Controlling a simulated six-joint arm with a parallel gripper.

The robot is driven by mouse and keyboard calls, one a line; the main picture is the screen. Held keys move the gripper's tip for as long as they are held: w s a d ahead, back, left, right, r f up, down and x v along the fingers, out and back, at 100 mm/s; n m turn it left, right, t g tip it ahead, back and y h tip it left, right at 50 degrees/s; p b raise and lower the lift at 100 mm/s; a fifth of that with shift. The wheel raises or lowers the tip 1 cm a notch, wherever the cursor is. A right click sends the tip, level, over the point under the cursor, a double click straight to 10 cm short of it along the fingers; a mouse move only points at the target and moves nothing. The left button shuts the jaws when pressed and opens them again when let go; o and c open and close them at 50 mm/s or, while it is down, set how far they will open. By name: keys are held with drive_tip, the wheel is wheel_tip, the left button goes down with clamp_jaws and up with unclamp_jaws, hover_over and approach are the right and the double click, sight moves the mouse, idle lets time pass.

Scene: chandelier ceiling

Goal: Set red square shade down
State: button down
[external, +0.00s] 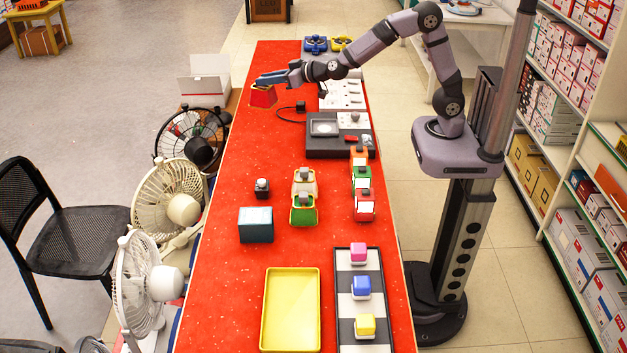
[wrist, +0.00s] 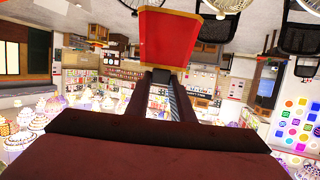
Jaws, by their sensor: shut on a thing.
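The red square shade (external: 263,97) is held at the far left edge of the red table in the external view. It flares wider toward its bottom, with a pale rim. My gripper (external: 262,79) reaches left across the table and is shut on the top of the shade. In the wrist view the shade (wrist: 166,42) fills the upper middle, and my fingers (wrist: 161,76) close on its narrow end. I cannot tell whether its bottom touches the table.
The red table (external: 225,285) has bare room near the shade. A dark device (external: 325,148) with a cable stands to the right. Blue (external: 315,44) and yellow (external: 341,43) items lie at the far end. Several fans, including a black one (external: 190,140), stand along the left side. A yellow tray (external: 291,310) is near.

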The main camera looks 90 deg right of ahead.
drive_tip(key=a+f+n+t+y, duration=0.1)
drive_tip(key=a+f+n+y, duration=0.3)
drive_tip(key=a+f, duration=0.6)
drive_tip(key=shift+s+y, duration=0.25)
drive_tip(key=shift+y, duration=0.45)
drive_tip(key=shift+d+f, duration=0.1)
drive_tip(key=shift+f+p, duration=0.8)
drive_tip(key=shift+f, duration=4.15)
drive_tip(key=shift+f, duration=0.15)
drive_tip(key=c, duration=1.5)
unclamp_jaws()
drive_tip(key=shift+c, duration=0.2)
